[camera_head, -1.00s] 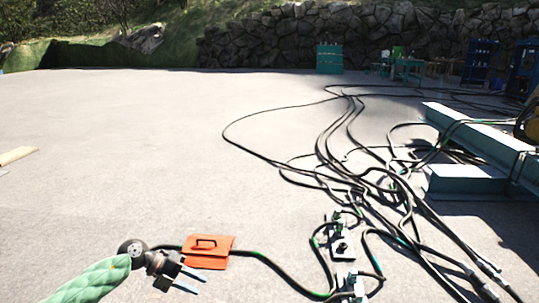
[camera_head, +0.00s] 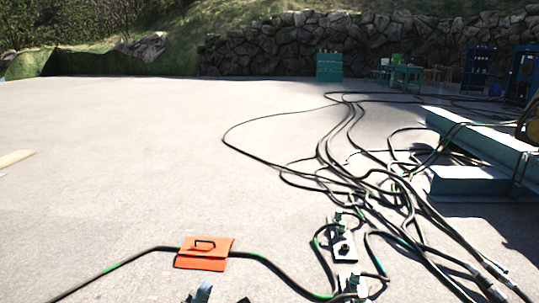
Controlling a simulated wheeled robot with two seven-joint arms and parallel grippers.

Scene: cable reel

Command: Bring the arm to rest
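An orange cover with a black handle (camera_head: 204,252) sits over a black cable on the ground at the lower middle. The cable (camera_head: 120,264) comes out on both sides of it, with green marks along it. At the bottom edge, below the cover, a small grey-blue piece (camera_head: 201,292) shows, with a dark bit to its right. These look like part of my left gripper, but the rest is cut off by the frame, and I cannot tell how it is set. My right gripper is not in view.
Metal cable fixtures (camera_head: 343,243) stand on the ground right of the cover. A tangle of black cables (camera_head: 350,180) runs back from there. Teal beams (camera_head: 478,140) lie at the right.

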